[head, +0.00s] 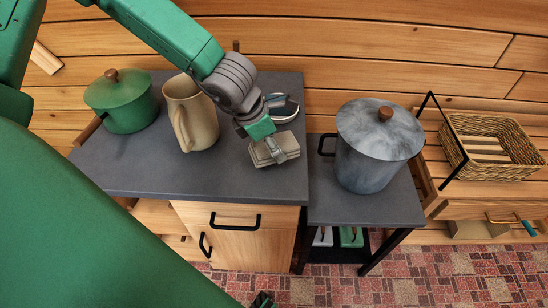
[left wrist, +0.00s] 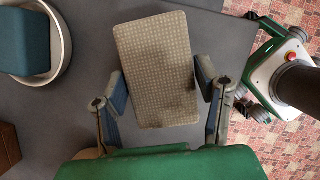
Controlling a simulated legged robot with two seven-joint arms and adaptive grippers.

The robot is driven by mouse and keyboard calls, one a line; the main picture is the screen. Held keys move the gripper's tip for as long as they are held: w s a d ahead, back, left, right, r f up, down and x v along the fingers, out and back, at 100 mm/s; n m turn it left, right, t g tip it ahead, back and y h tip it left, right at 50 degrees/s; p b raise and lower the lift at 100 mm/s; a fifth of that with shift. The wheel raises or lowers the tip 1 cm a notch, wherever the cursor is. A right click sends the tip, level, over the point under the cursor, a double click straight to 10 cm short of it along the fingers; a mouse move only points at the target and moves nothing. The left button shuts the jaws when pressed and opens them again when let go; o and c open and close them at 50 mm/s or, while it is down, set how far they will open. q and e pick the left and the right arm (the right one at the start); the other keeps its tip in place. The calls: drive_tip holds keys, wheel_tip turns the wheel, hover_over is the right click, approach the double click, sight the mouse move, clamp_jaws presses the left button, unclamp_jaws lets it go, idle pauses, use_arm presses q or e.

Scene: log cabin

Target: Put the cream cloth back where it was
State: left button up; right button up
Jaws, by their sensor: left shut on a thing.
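The cream cloth (head: 286,143) is a folded, layered rectangle over the front right part of the dark counter (head: 235,177). My left gripper (head: 273,150) comes down on it from above and is shut on it. In the left wrist view, the cloth (left wrist: 157,65) shows a fine woven pattern and lies between the two fingers of the left gripper (left wrist: 162,92), with dark shadow patches on its lower part. I cannot tell whether its underside touches the counter.
A green lidded pot (head: 124,103) and a beige pitcher (head: 196,112) stand left on the counter. A pale oval dish (head: 285,107) is behind the gripper. A grey lidded pot (head: 368,160) stands on the lower right table. A wicker basket (head: 497,140) is far right. The counter front is clear.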

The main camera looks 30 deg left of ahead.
use_arm(q)
drive_tip(key=f, duration=0.1)
drive_tip(key=d+f+b, duration=0.1)
drive_tip(key=f, duration=0.1)
drive_tip(key=shift+d+f, duration=0.1)
drive_tip(key=shift+f, duration=0.2)
use_arm(e)
drive_tip(key=shift+d+f, duration=0.45)
drive_tip(key=shift+f, duration=0.35)
use_arm(q)
drive_tip(key=o, duration=1)
drive_tip(key=shift+a, duration=0.45)
use_arm(e)
drive_tip(key=shift+a+r, duration=0.1)
drive_tip(key=shift+a, duration=0.25)
use_arm(q)
drive_tip(key=p+v, duration=0.2)
drive_tip(key=v, duration=0.3)
drive_tip(key=p+v, duration=0.2)
drive_tip(key=v, duration=0.4)
drive_tip(key=shift+d, duration=0.2)
drive_tip(key=shift+s+a+r, duration=0.2)
drive_tip(key=shift+r, duration=0.3)
use_arm(e)
wheel_tip(320, 180, up, 4)
drive_tip(key=shift+d+r, duration=0.1)
drive_tip(key=shift+r, duration=0.1)
